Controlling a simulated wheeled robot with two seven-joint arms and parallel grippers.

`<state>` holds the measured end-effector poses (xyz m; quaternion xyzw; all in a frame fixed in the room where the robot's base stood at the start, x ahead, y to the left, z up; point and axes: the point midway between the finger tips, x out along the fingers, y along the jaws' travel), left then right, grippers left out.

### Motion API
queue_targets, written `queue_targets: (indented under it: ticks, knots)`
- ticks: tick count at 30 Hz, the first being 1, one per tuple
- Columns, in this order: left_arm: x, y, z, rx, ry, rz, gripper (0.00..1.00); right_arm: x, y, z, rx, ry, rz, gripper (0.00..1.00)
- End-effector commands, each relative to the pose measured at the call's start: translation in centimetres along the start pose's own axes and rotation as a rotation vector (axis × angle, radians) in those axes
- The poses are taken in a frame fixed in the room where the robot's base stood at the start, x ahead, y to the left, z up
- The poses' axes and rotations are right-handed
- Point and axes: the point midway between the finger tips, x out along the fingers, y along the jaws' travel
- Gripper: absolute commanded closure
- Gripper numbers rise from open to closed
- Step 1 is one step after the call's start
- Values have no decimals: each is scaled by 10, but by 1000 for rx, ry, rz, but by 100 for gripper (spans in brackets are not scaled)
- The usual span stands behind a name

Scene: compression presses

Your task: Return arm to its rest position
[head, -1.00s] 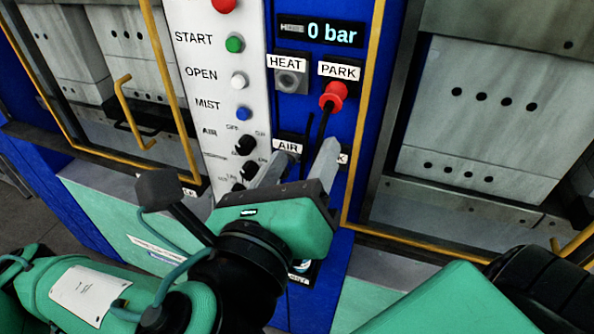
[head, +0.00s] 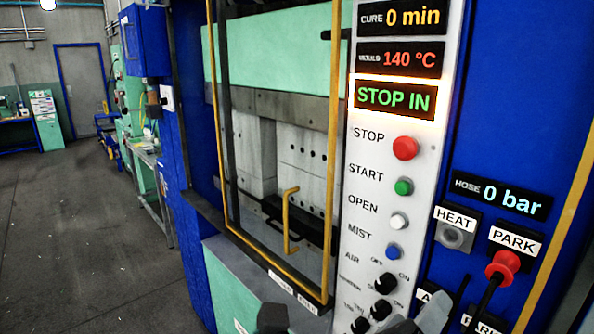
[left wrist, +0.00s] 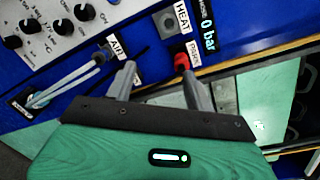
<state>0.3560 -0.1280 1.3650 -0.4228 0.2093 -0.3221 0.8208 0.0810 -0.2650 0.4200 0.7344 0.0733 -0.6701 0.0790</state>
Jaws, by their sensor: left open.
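My left gripper (head: 420,318) shows only by its grey fingertips at the bottom edge of the head view. In the left wrist view its two fingers (left wrist: 156,72) are apart with nothing between them. The red hose connector (head: 503,267) sits at the PARK socket, with a black hose hanging from it. In the left wrist view the red connector (left wrist: 181,60) appears just beyond the right finger's tip; I cannot tell whether they touch. My right gripper is not in view.
The white control panel (head: 372,205) has buttons and knobs; its display (head: 394,97) reads STOP IN. The HEAT socket (head: 453,236) is empty. A yellow-framed press door (head: 291,225) stands left of the panel. Open floor (head: 90,240) lies at the far left.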

Motion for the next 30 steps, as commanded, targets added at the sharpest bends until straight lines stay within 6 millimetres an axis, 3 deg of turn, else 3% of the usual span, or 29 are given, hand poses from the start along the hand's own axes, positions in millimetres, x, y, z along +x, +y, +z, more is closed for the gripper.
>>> queue_targets:
  ticks: [9, 17, 23, 30]
  knots:
    - [7, 90, 31, -613, -67, 192, 46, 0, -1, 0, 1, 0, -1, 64]
    - [-6, 184, 36, -1070, -190, 365, 46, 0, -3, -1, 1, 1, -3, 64]
    - [-32, 262, 26, -1388, -332, 506, 46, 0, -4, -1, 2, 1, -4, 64]
    - [-85, 353, -1, -1720, -566, 679, 46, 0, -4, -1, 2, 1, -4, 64]
